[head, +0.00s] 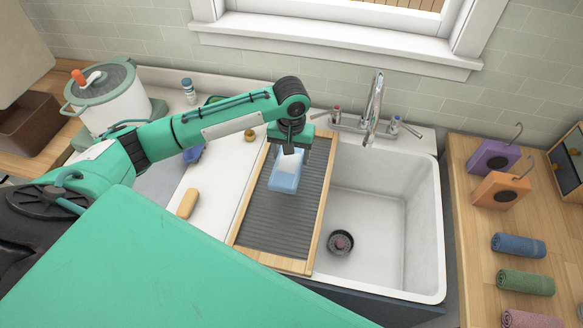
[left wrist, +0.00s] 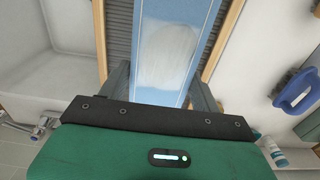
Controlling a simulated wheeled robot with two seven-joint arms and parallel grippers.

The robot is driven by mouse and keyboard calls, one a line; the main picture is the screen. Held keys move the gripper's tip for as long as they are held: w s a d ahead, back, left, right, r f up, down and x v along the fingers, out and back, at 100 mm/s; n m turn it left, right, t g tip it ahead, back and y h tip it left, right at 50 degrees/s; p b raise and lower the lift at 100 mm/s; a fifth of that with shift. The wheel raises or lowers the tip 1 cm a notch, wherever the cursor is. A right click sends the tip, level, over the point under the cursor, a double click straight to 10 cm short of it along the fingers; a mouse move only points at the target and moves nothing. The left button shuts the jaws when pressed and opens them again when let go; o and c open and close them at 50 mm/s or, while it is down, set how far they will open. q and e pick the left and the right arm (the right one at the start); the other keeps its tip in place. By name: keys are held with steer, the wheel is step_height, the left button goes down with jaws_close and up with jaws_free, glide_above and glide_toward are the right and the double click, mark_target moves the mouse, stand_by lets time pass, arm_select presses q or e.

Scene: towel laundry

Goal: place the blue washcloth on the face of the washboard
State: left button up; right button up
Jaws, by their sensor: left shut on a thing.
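The blue washcloth (head: 283,184), pale blue with a whitish patch, is in my left gripper (head: 291,152), over the upper half of the washboard. It also shows in the left wrist view (left wrist: 180,12), between the two fingers of the gripper (left wrist: 162,92). The fingers are shut on it. The washboard (head: 275,218) has a grey ribbed face in a wooden frame and lies along the left side of the sink. Whether the cloth touches the ribs I cannot tell. My right gripper is not in view.
The empty white sink (head: 395,215) with a drain is right of the washboard, with a faucet (head: 374,105) behind. A yellow soap bar (head: 188,203) lies on the left counter. Rolled cloths (head: 525,282) and hooked purple and orange blocks sit on the right wooden counter.

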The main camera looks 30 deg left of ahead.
mark_target(292, 162)
arm_select(q)
step_height(292, 162, down, 3)
steer(key=shift+f, duration=0.1)
steer(key=shift+f+p, duration=0.3)
steer(key=shift+f, duration=0.05)
step_height(292, 162, down, 4)
steer(key=shift+f+p, duration=0.2)
steer(key=shift+p, duration=0.35)
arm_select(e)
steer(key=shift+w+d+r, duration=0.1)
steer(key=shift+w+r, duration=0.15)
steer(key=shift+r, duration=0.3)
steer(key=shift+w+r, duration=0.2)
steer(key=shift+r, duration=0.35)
arm_select(q)
steer(key=o, duration=1)
steer(key=shift+f, duration=0.15)
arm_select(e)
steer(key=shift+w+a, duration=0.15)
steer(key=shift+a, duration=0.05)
